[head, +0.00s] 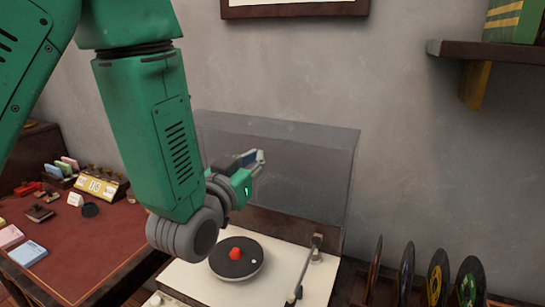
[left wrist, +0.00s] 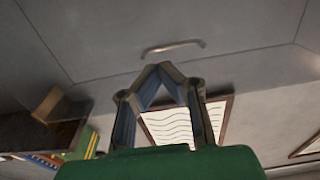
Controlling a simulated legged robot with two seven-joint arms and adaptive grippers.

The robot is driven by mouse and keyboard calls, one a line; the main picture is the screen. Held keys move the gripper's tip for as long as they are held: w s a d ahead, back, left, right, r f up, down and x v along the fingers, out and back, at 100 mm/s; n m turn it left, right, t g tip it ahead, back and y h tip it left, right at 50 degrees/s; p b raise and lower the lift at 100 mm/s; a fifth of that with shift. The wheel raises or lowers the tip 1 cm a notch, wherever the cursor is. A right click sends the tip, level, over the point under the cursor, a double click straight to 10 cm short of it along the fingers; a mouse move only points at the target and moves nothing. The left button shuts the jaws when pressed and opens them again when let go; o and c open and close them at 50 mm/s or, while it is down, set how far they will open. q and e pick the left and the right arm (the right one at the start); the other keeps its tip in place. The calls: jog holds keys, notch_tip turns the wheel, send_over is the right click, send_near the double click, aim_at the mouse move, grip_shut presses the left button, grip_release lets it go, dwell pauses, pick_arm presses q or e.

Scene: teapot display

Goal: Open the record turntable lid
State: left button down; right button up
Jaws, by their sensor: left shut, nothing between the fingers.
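The record turntable (head: 285,262) has a cream deck with a black record (head: 226,262), a red centre piece and a silver tonearm (head: 308,262). Its clear smoky lid (head: 315,165) stands raised, roughly upright, along the back of the deck. In the left wrist view the lid (left wrist: 100,40) fills the upper part, with a curved metal handle (left wrist: 173,47) just beyond my fingertips. My left gripper (head: 258,158) is in front of the lid, above the deck. In the wrist view its fingertips (left wrist: 160,68) meet, with nothing between them. Contact with the lid cannot be told. My right gripper is not in view.
A red-topped desk (head: 85,245) with small items stands at the left. Several upright records (head: 437,277) stand at the right of the turntable. A wall shelf (head: 495,52) juts out at upper right. A picture frame (head: 295,10) hangs above the lid.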

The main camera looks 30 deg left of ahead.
pick_arm(q)
jog(key=w+p, duration=0.1)
jog(key=w, duration=0.7)
jog(key=shift+w+a+r, duration=0.3)
jog(key=shift+a+r, duration=0.05)
jog(key=shift+a, duration=0.05)
jog(key=shift+d, duration=0.1)
jog(key=w, duration=0.4)
jog(key=shift+w+r, duration=0.1)
jog(key=shift+r, duration=0.05)
